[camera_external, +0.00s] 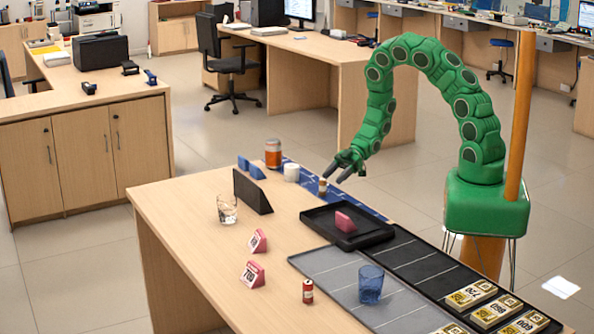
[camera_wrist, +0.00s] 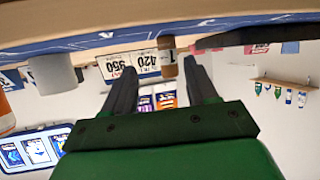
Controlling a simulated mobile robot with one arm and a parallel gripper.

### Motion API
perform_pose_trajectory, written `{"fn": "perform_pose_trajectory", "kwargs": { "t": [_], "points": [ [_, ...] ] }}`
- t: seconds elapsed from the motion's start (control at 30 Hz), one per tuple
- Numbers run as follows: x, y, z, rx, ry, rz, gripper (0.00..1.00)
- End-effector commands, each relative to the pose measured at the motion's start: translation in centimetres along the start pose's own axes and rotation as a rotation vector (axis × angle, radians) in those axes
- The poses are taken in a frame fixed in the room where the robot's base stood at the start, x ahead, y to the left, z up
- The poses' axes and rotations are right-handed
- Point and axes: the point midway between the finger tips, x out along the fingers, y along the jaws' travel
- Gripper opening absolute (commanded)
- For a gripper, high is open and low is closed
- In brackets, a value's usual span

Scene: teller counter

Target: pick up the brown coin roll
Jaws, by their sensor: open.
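The brown coin roll (camera_external: 322,187) is a small upright cylinder with a pale band, standing on the blue mat near the counter's far edge. In the wrist view it shows as a brown cylinder (camera_wrist: 168,57) with a white mark, beyond and between the fingertips, nearer the right finger. My gripper (camera_external: 333,175) reaches in from the right, just above the roll and close to it. Its two dark fingers (camera_wrist: 160,68) are apart, with nothing held between them. Whether a finger touches the roll cannot be told.
A white cylinder (camera_external: 291,172) and an orange-brown jar (camera_external: 273,153) stand left of the roll. A black tray (camera_external: 312,222) with a pink block (camera_external: 345,222) lies nearer the camera. A dark upright panel (camera_external: 252,192), a clear glass (camera_external: 227,209) and a red roll (camera_external: 307,291) stand on the counter.

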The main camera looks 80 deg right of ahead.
Motion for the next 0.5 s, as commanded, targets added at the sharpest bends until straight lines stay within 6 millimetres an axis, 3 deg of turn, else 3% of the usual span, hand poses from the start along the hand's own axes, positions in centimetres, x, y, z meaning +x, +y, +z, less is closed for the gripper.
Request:
{"fn": "perform_pose_trajectory", "kwargs": {
  "t": [0.13,0.5],
  "points": [
    [0.3,-0.9,-0.2,0.013,0.035,-0.027,0.57],
    [2.6,-1.0,-0.4,0.012,0.037,-0.030,0.57]
  ]
}}
